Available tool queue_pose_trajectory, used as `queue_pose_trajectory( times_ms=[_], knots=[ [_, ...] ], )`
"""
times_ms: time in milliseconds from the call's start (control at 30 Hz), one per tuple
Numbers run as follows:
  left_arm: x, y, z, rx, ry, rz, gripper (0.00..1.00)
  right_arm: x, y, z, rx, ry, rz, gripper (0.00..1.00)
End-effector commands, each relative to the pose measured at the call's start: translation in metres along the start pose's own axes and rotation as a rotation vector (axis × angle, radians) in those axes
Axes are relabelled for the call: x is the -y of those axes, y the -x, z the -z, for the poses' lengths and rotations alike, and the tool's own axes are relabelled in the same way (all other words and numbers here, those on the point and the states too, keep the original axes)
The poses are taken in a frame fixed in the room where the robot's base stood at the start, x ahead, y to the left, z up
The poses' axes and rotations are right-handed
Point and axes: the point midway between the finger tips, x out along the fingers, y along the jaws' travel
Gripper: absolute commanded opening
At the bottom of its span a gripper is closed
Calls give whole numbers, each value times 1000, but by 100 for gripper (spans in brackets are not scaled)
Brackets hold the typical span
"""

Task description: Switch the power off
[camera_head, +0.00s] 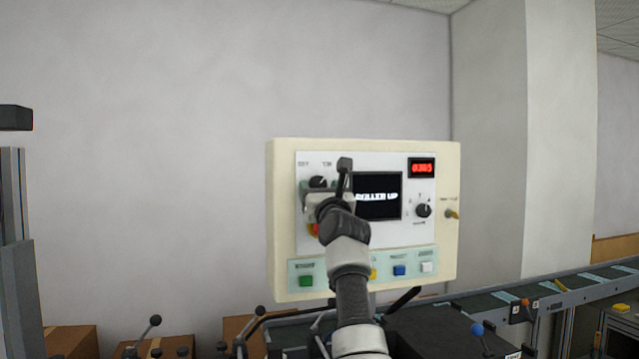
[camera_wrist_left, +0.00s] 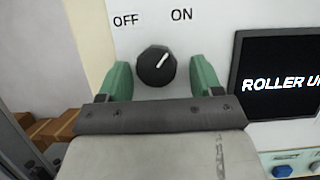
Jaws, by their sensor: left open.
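The power knob (camera_wrist_left: 156,66) is black and round, below the printed labels OFF and ON. Its white pointer leans up and to the right, toward ON. It also shows at the upper left of the control panel (camera_head: 280,220) in the head view (camera_head: 318,181). My left gripper (camera_wrist_left: 160,76) is open, with one green finger on each side of the knob. Narrow gaps seem to show between fingers and knob, so I cannot tell of any touch. In the head view my left gripper (camera_head: 322,192) is in front of the panel, partly hidden by its own wrist.
The panel has a screen (camera_head: 378,196) reading ROLLER UP, a red digital display (camera_head: 422,168), a second black knob (camera_head: 423,210) and a row of coloured buttons (camera_head: 399,270). My arm covers part of the panel's lower middle. A conveyor (camera_head: 560,301) runs at the right.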

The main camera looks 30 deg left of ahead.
Motion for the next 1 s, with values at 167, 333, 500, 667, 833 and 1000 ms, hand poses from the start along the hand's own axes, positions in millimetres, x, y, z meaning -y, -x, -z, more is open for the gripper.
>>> queue_pose_trajectory(
  times_ms=[167,333,500,667,833,1000],
  knots=[
    [0,0,0,1,0,1,65,-1,0,0,1,1,-1,0],
    [0,0,0,1,0,1,51,-2,1,-8,11,2,-3,0],
    [0,0,0,0,0,0,25,-3,1,-13,19,3,-4,0],
    [0,0,0,0,0,0,16,-3,1,-11,17,3,-4,0],
    [0,0,2,-1,12,-6,16,-3,-1,-9,13,3,-4,0],
    [1,0,3,-1,65,-27,16,-3,-7,-8,11,3,-4,0]
  ],
)
